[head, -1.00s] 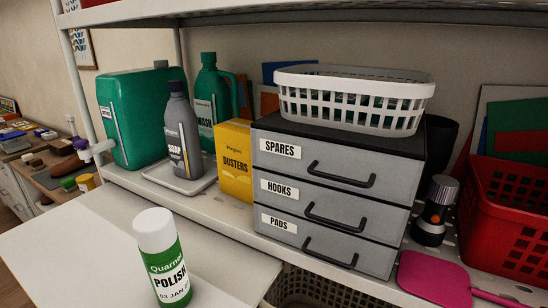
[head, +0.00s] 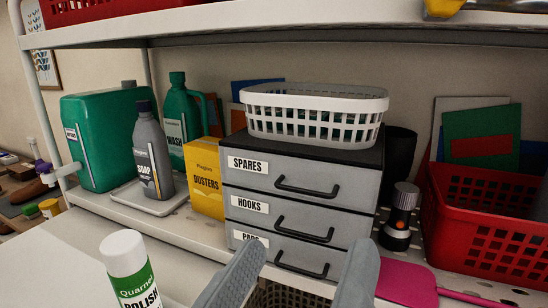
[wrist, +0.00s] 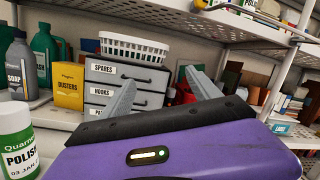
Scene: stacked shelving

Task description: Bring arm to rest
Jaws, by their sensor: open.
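My gripper (head: 294,282) shows at the bottom of the head view as two grey fingers spread apart. It is open, with nothing between the fingers. It is in front of the grey drawer unit (head: 260,196), covering part of the lowest drawer's label. In the wrist view the gripper fingers (wrist: 165,98) also stand apart and empty, above my purple wrist housing. The drawers labelled SPARES, HOOKS and PADS all look shut. A green and white POLISH can (head: 131,270) stands upright on a white surface left of my gripper; it also shows in the wrist view (wrist: 16,145).
On the shelf are a green jug (head: 100,140), a SOAP bottle (head: 152,155) on a tray, a yellow DUSTERS box (head: 205,177), a flashlight (head: 400,215), a red basket (head: 480,225) and a pink flat item (head: 407,284). A white basket (head: 315,115) tops the drawers. An upper shelf (head: 280,28) overhangs.

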